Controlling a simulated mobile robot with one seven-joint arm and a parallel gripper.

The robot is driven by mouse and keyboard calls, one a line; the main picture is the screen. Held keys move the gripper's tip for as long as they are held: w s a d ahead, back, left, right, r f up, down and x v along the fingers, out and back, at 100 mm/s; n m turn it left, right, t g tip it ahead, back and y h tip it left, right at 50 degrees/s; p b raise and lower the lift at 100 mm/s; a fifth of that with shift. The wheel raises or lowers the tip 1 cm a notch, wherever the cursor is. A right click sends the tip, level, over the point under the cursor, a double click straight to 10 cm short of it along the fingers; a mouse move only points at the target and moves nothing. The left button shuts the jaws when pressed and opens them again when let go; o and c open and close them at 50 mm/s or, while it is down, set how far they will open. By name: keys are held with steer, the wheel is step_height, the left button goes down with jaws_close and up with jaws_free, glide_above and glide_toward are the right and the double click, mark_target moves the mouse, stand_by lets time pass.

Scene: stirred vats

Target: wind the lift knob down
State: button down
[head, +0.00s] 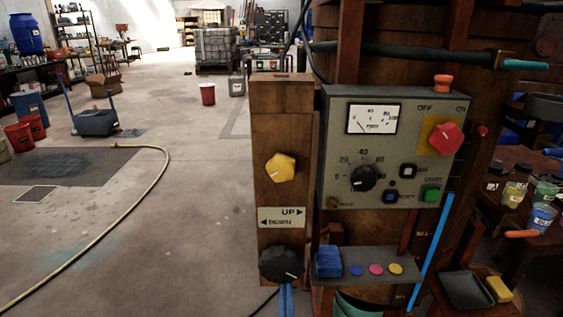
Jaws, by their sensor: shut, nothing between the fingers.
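A wooden post stands in the middle of the head view and carries two knobs. A label plate (281,217) on it reads UP with an arrow to the right and DOWN with an arrow to the left. Below the plate is a dark lobed knob (281,264) with a pale pointer line aimed to the lower right. Above the plate is a yellow lobed knob (281,167). Neither knob carries the word lift, so I cannot tell for sure which is the lift knob; the dark one sits closest to the plate. My gripper is not in view.
A grey control panel (335,140) with a meter, red knob (446,138) and black dial (364,178) stands right of the post. Below it a small shelf (400,280) holds a blue block and coloured discs. A yellow hose (120,240) crosses the floor; open floor lies left.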

steer(key=shift+d+r+b, duration=0.45)
steer(key=shift+d+b, duration=0.1)
steer(key=shift+b, duration=0.45)
steer(key=shift+d+r+b, duration=0.1)
steer(key=shift+r+b, duration=0.1)
steer(key=shift+b, duration=0.1)
steer(key=shift+f+b, duration=0.15)
steer(key=shift+b, duration=0.15)
steer(key=shift+d+f+b, duration=0.15)
steer(key=shift+f+b, duration=0.15)
steer(key=shift+b, duration=0.2)
steer(key=s, duration=0.6)
steer(key=shift+f+p, duration=0.2)
steer(key=shift+p, duration=0.25)
